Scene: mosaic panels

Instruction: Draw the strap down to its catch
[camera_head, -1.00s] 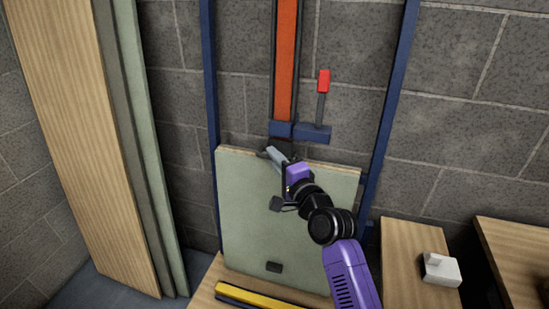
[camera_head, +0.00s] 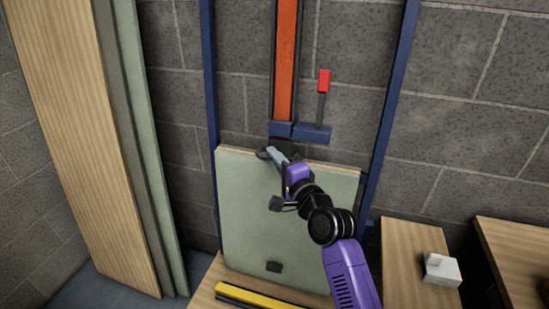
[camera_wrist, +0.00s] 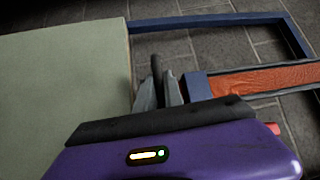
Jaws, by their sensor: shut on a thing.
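The orange strap (camera_head: 285,60) hangs straight down a dark rail on the wall and ends at a blue block. My gripper (camera_head: 271,152) is just below that block, at the top edge of a pale green panel (camera_head: 290,210). Its fingers are shut on a dark pull, which shows as a dark peg (camera_wrist: 156,64) between the fingertips (camera_wrist: 160,88) in the wrist view. The fingers partly hide the pull and its link to the strap.
A blue block (camera_head: 300,131) carries a red-handled lever (camera_head: 324,82) right of the strap. Blue uprights (camera_head: 392,100) flank the panel. Tall boards (camera_head: 85,120) lean at the left. A yellow bar (camera_head: 262,298) lies in front. A white block (camera_head: 441,269) sits on a wooden top at the right.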

